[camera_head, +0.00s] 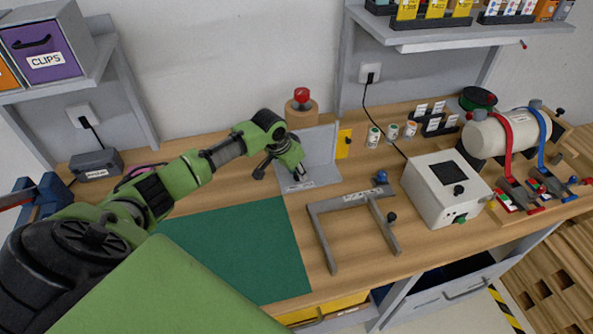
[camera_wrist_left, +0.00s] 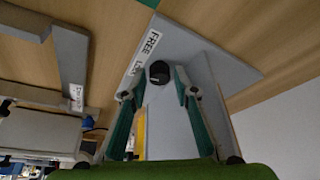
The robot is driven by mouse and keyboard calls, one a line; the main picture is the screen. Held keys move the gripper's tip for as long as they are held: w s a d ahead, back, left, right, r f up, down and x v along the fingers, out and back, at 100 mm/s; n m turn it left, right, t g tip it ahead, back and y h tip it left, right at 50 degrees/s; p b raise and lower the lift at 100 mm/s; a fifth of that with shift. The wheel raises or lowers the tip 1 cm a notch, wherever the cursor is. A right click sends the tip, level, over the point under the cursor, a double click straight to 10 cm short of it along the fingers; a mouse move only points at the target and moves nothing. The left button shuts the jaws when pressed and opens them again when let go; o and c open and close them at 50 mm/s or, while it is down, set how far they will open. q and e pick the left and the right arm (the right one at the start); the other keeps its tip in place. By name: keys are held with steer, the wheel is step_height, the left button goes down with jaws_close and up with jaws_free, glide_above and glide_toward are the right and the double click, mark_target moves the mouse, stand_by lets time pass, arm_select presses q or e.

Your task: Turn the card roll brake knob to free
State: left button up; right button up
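My left gripper (camera_head: 281,168) hangs over a grey L-shaped stand (camera_head: 320,150), its fingers spread. In the left wrist view a round black knob (camera_wrist_left: 159,72) on this stand lies near the gap between the fingertips (camera_wrist_left: 158,86) of that gripper. I see no finger clearly touching it. A white label reading FREE (camera_wrist_left: 146,45) is above and left of the knob; a second label, partly hidden by the left finger, seems to begin with LO (camera_wrist_left: 115,73). The knob is hidden behind the gripper in the head view. My right gripper is not in view.
A green mat (camera_head: 245,250) lies in front of the stand.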

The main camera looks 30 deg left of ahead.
arm_select(q)
steer(key=shift+c, duration=0.3)
steer(key=c, duration=0.7)
jaws_close()
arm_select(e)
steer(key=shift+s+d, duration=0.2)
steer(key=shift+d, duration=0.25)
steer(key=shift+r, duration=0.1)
